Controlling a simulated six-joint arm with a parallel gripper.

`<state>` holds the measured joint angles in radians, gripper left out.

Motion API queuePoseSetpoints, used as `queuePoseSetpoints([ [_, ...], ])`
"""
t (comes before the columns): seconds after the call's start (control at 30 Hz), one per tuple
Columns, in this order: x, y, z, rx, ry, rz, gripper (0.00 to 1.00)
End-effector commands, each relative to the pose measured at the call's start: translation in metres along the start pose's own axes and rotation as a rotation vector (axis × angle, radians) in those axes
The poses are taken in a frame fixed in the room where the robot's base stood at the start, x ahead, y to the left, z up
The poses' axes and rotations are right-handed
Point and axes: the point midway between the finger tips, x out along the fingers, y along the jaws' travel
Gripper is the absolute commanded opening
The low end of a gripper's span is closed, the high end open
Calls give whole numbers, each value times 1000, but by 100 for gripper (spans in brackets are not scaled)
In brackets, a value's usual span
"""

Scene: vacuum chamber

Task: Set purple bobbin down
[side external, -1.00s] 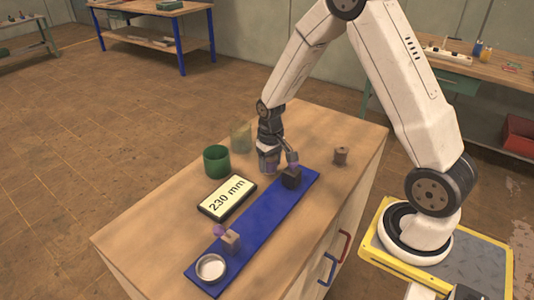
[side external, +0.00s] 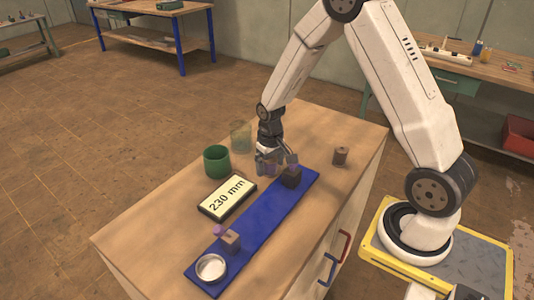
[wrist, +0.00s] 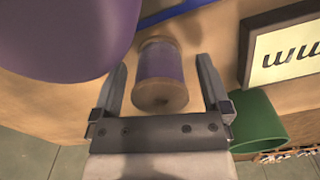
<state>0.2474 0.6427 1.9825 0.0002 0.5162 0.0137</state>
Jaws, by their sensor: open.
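The purple bobbin (wrist: 160,75), with tan flanges, shows in the wrist view between the two fingers of my gripper (wrist: 165,85). The fingers are open, with a gap on each side of the bobbin. In the side view my gripper (side external: 268,164) is low over the table top (side external: 150,235), just left of the far end of the blue mat (side external: 265,222). There the fingers largely hide the bobbin, so its contact with the table is hard to see.
A dark block with a purple top (side external: 292,177) stands close to the gripper's right. A brown spool (side external: 340,156) stands right. A block (side external: 231,240) and white dish (side external: 211,267) are on the mat.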

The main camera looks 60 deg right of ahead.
Motion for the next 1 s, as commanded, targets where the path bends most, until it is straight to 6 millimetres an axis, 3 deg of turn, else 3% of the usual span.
queuePoseSetpoints([
  [0.37, -23, 0, -1, 0, 3, 0, 97],
  [1.0, -111, 0, -1, 0, 3, 0, 97],
])
